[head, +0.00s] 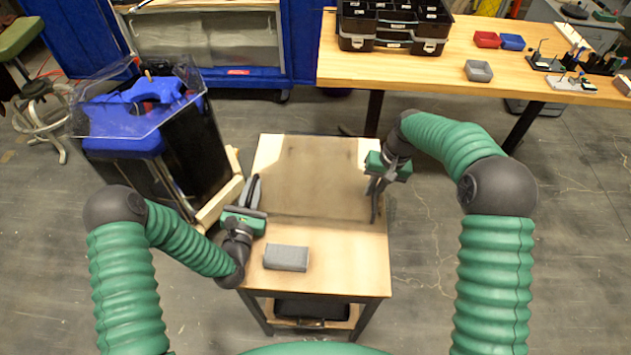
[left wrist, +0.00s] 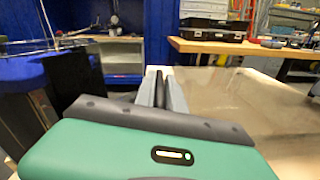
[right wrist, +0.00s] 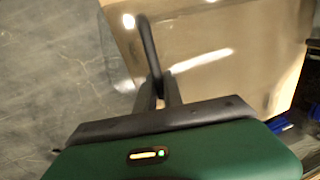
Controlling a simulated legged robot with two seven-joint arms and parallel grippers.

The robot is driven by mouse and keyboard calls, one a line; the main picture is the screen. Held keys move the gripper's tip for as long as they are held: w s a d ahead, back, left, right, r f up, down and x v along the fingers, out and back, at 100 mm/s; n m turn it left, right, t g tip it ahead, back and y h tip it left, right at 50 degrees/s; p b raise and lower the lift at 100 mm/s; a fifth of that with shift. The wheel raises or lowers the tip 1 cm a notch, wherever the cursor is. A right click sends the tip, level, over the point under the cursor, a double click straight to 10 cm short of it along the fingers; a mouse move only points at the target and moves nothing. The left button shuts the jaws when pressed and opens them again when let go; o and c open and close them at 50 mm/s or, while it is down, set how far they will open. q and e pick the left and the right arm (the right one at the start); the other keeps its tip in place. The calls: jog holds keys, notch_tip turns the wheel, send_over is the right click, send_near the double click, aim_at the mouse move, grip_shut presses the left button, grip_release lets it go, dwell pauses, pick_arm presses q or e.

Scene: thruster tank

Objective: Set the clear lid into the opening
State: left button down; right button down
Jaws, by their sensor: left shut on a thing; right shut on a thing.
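The clear lid (head: 318,190) shows as a see-through sheet over the small wooden table, between my two grippers. I cannot tell whether it touches the tabletop. My left gripper (head: 252,192) is shut on a dark handle at its left side; the fingers also show in the left wrist view (left wrist: 160,88). My right gripper (head: 375,198) is shut on a dark handle at the right side; the right wrist view shows this curved handle between the fingers (right wrist: 163,90). The tank (head: 175,160), dark-walled with clear flared panels and blue parts on top, stands left of the table. Its opening is not clearly visible.
A grey block (head: 286,257) lies on the front of the small table (head: 340,275). A wooden workbench (head: 430,70) at the back holds a black organizer case (head: 390,25) and small bins. A green stool (head: 20,35) stands far left. Floor right of the table is clear.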

jog(key=shift+w+d+r, duration=0.1)
jog(key=shift+w+d, duration=0.05)
jog(key=shift+w, duration=0.05)
dwell(0.6)
